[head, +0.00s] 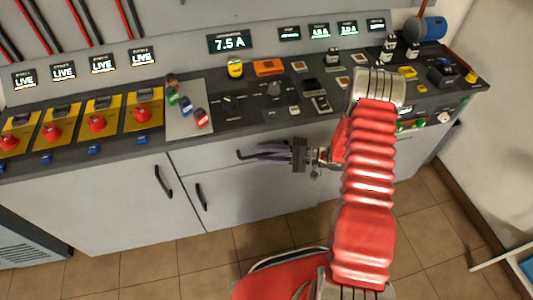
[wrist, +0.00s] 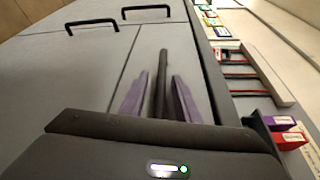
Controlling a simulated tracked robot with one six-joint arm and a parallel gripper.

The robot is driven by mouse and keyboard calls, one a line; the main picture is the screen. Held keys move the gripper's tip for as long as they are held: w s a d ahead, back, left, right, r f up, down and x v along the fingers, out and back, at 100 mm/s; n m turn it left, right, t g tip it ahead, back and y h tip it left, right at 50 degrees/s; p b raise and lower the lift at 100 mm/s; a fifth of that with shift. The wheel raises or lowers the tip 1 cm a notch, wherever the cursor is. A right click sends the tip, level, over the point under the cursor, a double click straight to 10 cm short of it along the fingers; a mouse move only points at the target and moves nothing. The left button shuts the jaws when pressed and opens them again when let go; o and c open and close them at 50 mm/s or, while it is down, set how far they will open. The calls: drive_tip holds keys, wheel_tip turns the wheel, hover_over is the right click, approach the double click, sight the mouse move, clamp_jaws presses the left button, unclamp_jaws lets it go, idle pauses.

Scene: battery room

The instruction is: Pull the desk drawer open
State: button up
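The desk drawer (head: 215,158) is a wide grey front under the worktop, and it looks shut. Its dark bar handle (head: 240,155) shows partly in the head view, the rest hidden by my gripper (head: 264,152). In the wrist view the handle (wrist: 163,75) runs lengthwise between the two purple fingers of my gripper (wrist: 158,92). The fingers are apart, with a gap on each side of the bar. I see no clear contact, and how deep the bar sits between them cannot be told.
Below the drawer are cupboard doors with black handles (head: 163,181) (head: 201,197). Above is the worktop with switches, red knobs (head: 97,123) and a 7.5 A display (head: 230,42). The tiled floor (head: 150,265) in front is clear at left.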

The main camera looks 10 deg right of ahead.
clamp_jaws()
drive_tip(key=shift+s+f, duration=0.1)
idle(0.5)
